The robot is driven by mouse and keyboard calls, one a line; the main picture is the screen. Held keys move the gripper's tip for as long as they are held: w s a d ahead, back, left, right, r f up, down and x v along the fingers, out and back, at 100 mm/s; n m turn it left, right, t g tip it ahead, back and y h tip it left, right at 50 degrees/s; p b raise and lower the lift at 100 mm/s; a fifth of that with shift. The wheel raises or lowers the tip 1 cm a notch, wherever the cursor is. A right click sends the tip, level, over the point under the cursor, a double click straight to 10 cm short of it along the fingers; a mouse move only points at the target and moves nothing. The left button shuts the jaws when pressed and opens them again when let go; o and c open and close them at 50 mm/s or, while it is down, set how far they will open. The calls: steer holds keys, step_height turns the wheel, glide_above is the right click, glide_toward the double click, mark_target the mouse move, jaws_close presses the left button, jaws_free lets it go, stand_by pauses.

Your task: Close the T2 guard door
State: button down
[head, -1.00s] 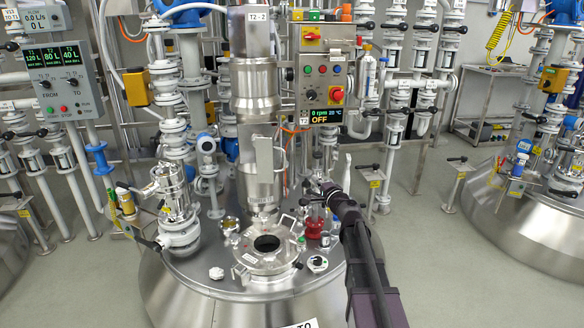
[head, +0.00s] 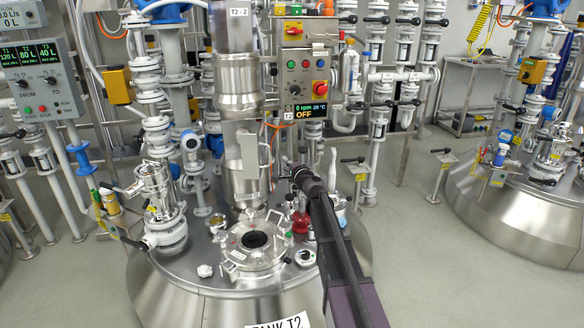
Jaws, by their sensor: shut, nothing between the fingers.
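The T2 guard door (head: 249,156) appears as a pale metal plate with an upright handle, on the steel stirrer column (head: 231,132) above tank T2 (head: 180,295). Its lower part seems to stand out from the column, but its exact angle is hard to tell. My gripper (head: 289,169) is at the end of my dark arm, just right of the door and column. It is shut and empty. A gap seems to separate it from the door; contact is not clearly visible. The fingertips are small and dark.
A red fitting (head: 301,222) stands on the lid beneath my arm. A T2 control box (head: 306,75) reading OFF hangs above. Pipes and valves crowd the left and back. Clear floor (head: 410,240) lies right.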

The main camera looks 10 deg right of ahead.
mark_target(260, 148)
steer(key=shift+w+a+r, duration=0.1)
steer(key=shift+w+a, duration=0.25)
steer(key=shift+a, duration=0.45)
steer(key=shift+w+a+r, duration=0.1)
steer(key=shift+w+a, duration=0.2)
steer(key=shift+a, duration=0.45)
steer(key=shift+a, duration=0.7)
